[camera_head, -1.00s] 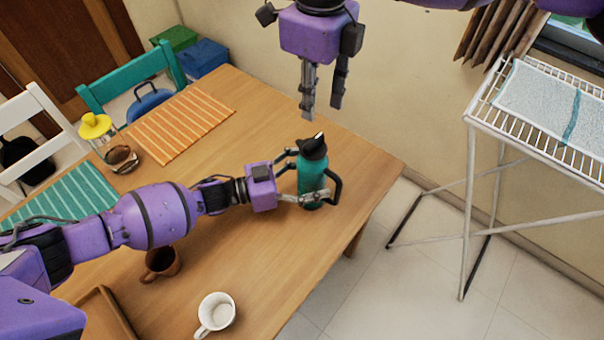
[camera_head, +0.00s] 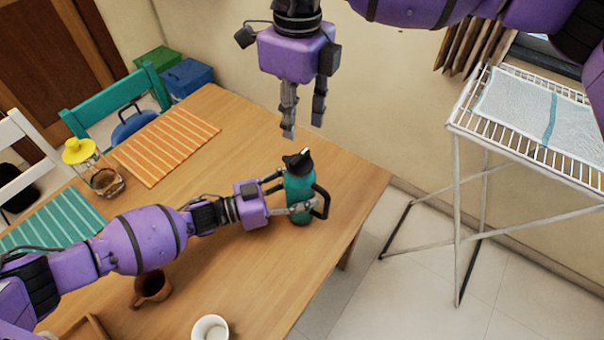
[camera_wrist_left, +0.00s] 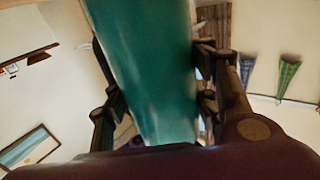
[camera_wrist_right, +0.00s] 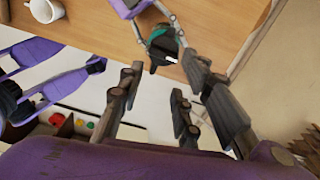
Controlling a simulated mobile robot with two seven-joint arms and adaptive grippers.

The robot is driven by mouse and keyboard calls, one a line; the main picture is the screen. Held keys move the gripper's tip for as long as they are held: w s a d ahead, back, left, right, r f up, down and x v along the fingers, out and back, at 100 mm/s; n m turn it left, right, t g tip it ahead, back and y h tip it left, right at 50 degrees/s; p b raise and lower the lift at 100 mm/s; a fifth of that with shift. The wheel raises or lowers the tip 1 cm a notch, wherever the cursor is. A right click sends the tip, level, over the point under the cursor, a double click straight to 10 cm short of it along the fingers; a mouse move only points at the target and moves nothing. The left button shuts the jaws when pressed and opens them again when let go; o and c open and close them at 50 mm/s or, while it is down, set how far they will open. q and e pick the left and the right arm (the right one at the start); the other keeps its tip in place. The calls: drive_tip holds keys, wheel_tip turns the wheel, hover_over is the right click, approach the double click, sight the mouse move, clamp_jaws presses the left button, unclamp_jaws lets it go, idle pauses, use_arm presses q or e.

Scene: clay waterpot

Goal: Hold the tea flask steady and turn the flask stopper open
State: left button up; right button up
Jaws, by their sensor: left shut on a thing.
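The teal tea flask (camera_head: 299,191) stands upright near the table's right edge, its black side handle to the right. Its black stopper (camera_head: 298,161) is on top. My left gripper (camera_head: 290,198) is shut on the flask's body from the left; the left wrist view shows the teal body (camera_wrist_left: 150,70) between the fingers. My right gripper (camera_head: 303,125) hangs above the flask, fingers down, open and empty. In the right wrist view, the stopper (camera_wrist_right: 163,48) is beyond the apart fingers (camera_wrist_right: 153,100).
A brown mug (camera_head: 152,287) and a white mug (camera_head: 210,329) stand nearer on the table. A yellow-lidded jar (camera_head: 104,182) and an orange striped mat (camera_head: 166,146) are to the left. A white drying rack (camera_head: 470,125) stands at right.

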sight(300, 156)
drive_tip(key=f+m, duration=0.3)
drive_tip(key=m, duration=0.3)
drive_tip(key=f+m, duration=0.3)
drive_tip(key=m, duration=0.4)
drive_tip(key=f+m, duration=0.3)
drive_tip(key=m, duration=0.4)
drive_tip(key=shift+w+d+f, duration=0.15)
drive_tip(key=shift+d+f, duration=0.05)
drive_tip(key=shift+d, duration=0.05)
clamp_jaws()
